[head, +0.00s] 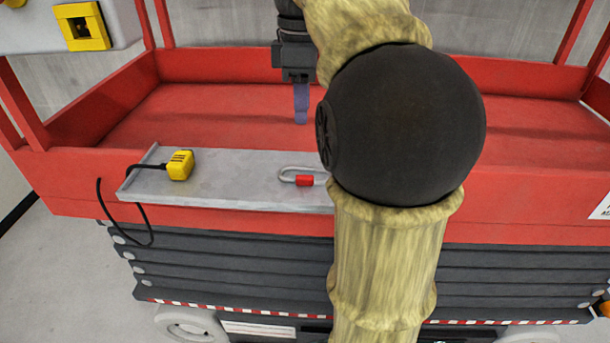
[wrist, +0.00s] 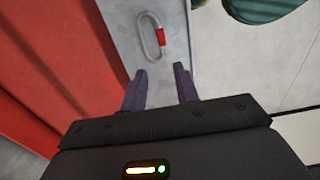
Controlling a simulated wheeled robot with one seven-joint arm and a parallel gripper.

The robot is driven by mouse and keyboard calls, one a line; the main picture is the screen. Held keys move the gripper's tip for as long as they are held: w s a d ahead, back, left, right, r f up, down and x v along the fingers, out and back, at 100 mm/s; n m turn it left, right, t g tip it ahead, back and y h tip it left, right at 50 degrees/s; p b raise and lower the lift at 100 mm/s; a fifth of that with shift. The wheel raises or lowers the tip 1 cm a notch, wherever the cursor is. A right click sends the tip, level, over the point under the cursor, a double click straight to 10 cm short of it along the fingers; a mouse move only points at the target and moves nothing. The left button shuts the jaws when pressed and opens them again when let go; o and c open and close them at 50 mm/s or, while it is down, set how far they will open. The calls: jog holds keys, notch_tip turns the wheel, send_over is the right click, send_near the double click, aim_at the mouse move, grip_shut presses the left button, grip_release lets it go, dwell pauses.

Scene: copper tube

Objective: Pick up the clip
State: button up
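The clip is a silver carabiner (head: 293,174) with a red sleeve, lying on the grey tray; my arm hides its right end in the head view. It shows whole in the wrist view (wrist: 152,37), ahead of the fingertips and a little left of the gap's middle. My gripper (wrist: 160,70) is open, with two purple fingers apart and nothing between them. In the head view my gripper (head: 301,118) points down over the red platform, behind the clip and apart from it.
The grey tray (head: 230,188) runs along the front edge of the red lift platform (head: 230,100). A yellow device (head: 180,165) with a black cable sits at the tray's left end. Red rails rise around the platform. Part of the tray is hidden behind my arm.

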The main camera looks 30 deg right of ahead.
jog(key=p, duration=0.1)
send_over(303, 176)
notch_tip(303, 176, down, 9)
jog(key=shift+d+r, duration=0.1)
jog(key=shift+w+f, duration=0.25)
jog(key=shift+w, duration=0.05)
jog(key=shift+s, duration=0.2)
jog(key=shift+s+f, duration=0.1)
jog(key=shift+f, duration=0.1)
jog(key=shift+f+p, duration=1.05)
jog(key=shift+f, duration=1.35)
grip_shut()
